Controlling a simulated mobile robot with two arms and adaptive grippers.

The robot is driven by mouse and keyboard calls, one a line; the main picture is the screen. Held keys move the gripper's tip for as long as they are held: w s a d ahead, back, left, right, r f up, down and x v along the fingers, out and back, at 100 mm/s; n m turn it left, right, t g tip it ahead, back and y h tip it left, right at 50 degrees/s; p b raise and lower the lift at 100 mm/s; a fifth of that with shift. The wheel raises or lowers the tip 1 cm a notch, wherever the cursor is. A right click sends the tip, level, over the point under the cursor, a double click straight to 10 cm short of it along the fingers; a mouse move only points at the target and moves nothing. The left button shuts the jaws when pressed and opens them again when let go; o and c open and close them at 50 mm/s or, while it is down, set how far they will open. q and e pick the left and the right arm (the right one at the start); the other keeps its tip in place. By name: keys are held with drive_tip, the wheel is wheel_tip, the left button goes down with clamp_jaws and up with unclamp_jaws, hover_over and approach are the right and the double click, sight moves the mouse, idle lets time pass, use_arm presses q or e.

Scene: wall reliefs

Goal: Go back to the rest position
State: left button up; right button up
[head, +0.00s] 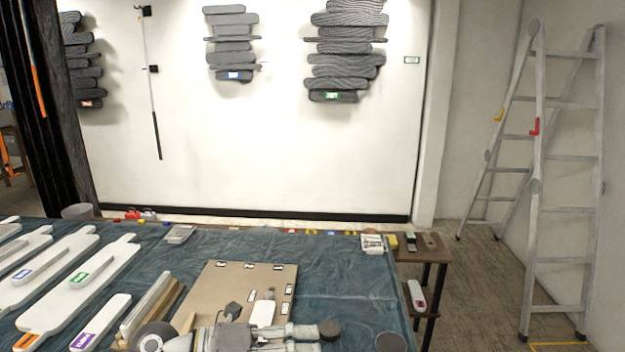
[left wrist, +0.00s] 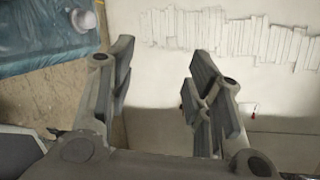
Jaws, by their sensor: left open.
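My left gripper (left wrist: 163,55) shows in the left wrist view with its two grey fingers spread apart. Nothing is between the fingers. Behind them is a pale surface with a drawn row of upright strips (left wrist: 230,35). In the head view, grey arm parts lie low at the bottom edge over the table, but I cannot make out gripper fingertips there. I do not see my right gripper in either view.
A table with a blue cloth (head: 335,270) fills the lower head view. It bears white boards (head: 95,275) and a brown panel (head: 225,275). A ladder (head: 540,180) stands at the right. Grey reliefs (head: 345,50) hang on the white wall. Floor shows right of the table.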

use_arm(q)
wheel_tip(320, 180, up, 6)
drive_tip(key=n+t+h, duration=0.3)
drive_tip(key=n+t, duration=0.1)
drive_tip(key=t, duration=0.1)
drive_tip(key=w+a+r+n+t+y, duration=0.25)
drive_tip(key=a+n+t+y, duration=0.3)
drive_tip(key=n+t, duration=0.65)
drive_tip(key=s+a+f+n+g+y, duration=0.2)
drive_tip(key=a+f+n+g+y, duration=0.1)
drive_tip(key=a+f+n+y, duration=0.5)
drive_tip(key=s+a+f+n+g+y, duration=0.25)
drive_tip(key=a+f+n+y, duration=0.3)
drive_tip(key=f+n, duration=0.45)
drive_tip(key=s+f+n+g, duration=0.1)
drive_tip(key=s+f+g, duration=0.6)
drive_tip(key=s, duration=0.4)
drive_tip(key=s+f+g, duration=0.4)
drive_tip(key=s+f, duration=0.4)
drive_tip(key=s, duration=0.2)
wheel_tip(320, 180, down, 28)
drive_tip(key=s+r+g, duration=0.1)
drive_tip(key=s, duration=0.2)
drive_tip(key=s+a+f+g, duration=0.1)
drive_tip(key=s+a+f, duration=0.1)
drive_tip(key=s+f, duration=1.2)
drive_tip(key=shift+s+a+f+h, duration=0.15)
drive_tip(key=shift+s+f+h, duration=0.2)
drive_tip(key=shift+s, duration=0.35)
